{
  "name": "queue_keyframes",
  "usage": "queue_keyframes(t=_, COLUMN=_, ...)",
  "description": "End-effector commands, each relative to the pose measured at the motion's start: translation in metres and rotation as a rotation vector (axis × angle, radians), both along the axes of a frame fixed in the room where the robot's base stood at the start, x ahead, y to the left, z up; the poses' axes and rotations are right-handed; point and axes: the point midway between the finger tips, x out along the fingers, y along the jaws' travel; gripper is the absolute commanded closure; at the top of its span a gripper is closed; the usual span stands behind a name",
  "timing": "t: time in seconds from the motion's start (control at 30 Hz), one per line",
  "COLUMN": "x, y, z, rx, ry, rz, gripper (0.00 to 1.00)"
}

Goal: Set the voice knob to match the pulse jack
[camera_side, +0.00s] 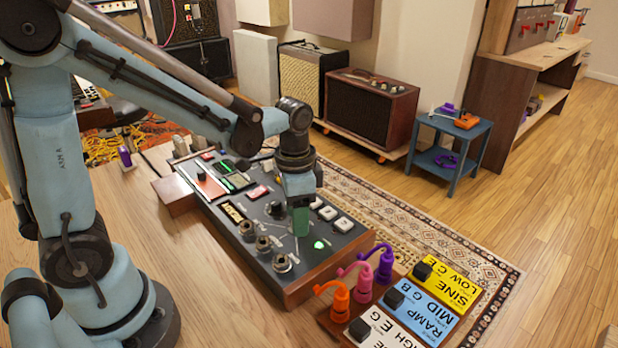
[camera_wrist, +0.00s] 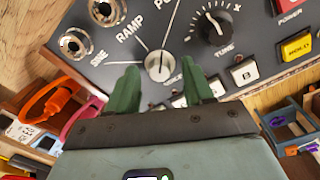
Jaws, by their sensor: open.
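The pale, round voice knob (camera_wrist: 158,67) sits between my gripper's fingertips in the wrist view; its label is partly hidden. Lines fan from it to SINE on the left, RAMP at upper left and a label starting with P, cut off at the top. My gripper (camera_wrist: 161,85) is open, its green fingers on either side of the knob; contact is unclear. In the side view my gripper (camera_side: 300,225) points down over the panel (camera_side: 330,262) and hides the knob. Three jacks show empty; the one farthest from the plugs (camera_side: 247,230) seems the pulse jack, its label unreadable here.
The black tune knob (camera_wrist: 212,28) is close to the right finger. Orange (camera_side: 340,297), pink (camera_side: 364,278) and purple (camera_side: 384,263) plugs stand beside the panel, near labelled cards (camera_side: 449,285). White buttons (camera_side: 328,213) lie just beyond my gripper.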

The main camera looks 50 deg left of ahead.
Motion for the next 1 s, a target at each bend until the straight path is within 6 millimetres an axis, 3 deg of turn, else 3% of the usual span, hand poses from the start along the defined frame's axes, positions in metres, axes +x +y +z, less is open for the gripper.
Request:
queue_keyframes(t=0.7, x=0.001, y=0.003, z=0.098, rx=0.0, ry=0.0, rz=0.0, gripper=0.48)
queue_keyframes(t=1.0, x=0.001, y=0.003, z=0.116, rx=0.0, ry=0.0, rz=0.0, gripper=0.48)
